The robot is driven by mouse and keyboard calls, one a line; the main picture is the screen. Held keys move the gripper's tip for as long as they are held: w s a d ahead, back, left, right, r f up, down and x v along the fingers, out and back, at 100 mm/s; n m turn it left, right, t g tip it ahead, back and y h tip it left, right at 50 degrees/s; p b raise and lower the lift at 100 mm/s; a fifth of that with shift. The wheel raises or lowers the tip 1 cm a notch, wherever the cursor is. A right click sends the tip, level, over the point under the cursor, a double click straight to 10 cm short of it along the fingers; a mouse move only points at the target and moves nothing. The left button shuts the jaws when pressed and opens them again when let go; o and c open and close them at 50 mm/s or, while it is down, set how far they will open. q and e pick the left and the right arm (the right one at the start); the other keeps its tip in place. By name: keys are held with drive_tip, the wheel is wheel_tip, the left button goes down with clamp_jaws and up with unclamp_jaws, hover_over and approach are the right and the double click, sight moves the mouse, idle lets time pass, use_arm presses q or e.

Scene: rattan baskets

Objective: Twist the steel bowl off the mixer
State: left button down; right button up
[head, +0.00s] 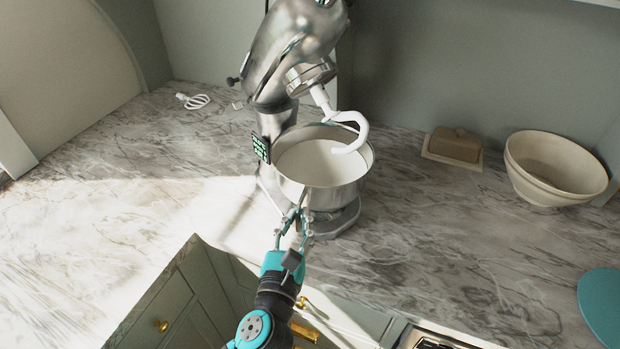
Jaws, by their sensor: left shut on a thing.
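The steel bowl (345,196) sits upright on the base of the stand mixer (285,45), in the middle of the head view. The inside of the bowl looks pale. The mixer's head is tilted up, and its white dough hook (353,133) hangs over the bowl's far rim. My left gripper (297,212) reaches up from below and is shut at the near left side of the bowl, on the bowl's wall or rim. The exact contact is small and partly hidden by the fingers. My right gripper is not in view.
A cream bowl (556,168) and a covered butter dish (453,146) stand on the marble counter (440,230) at right. A teal disc (602,305) lies at the right edge. The counter left of the mixer is clear.

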use_arm(q)
drive_tip(key=shift+d+r+n+y, duration=0.15)
drive_tip(key=shift+d+n+y, duration=0.15)
drive_tip(key=shift+d+y, duration=0.1)
drive_tip(key=shift+s+r, duration=0.1)
drive_tip(key=shift+r, duration=0.1)
drive_tip(key=shift+r+p, duration=0.35)
drive_tip(key=shift+p, duration=0.2)
drive_tip(key=shift+r, duration=0.2)
idle(0.3)
drive_tip(key=shift+r+t+y+p, duration=0.3)
drive_tip(key=shift+y+p, duration=0.05)
drive_tip(key=shift+y, duration=0.15)
drive_tip(key=shift+n, duration=0.3)
drive_tip(key=shift+s+a+r, duration=0.1)
drive_tip(key=shift+s+a, duration=0.2)
drive_tip(key=shift+s, duration=0.45)
drive_tip(key=shift+s+a+f, duration=0.1)
drive_tip(key=shift+s+a, duration=0.15)
drive_tip(key=shift+s, duration=0.5)
drive_tip(key=shift+s+a+r, duration=0.1)
drive_tip(key=shift+s+a, duration=0.2)
drive_tip(key=shift+s, duration=0.45)
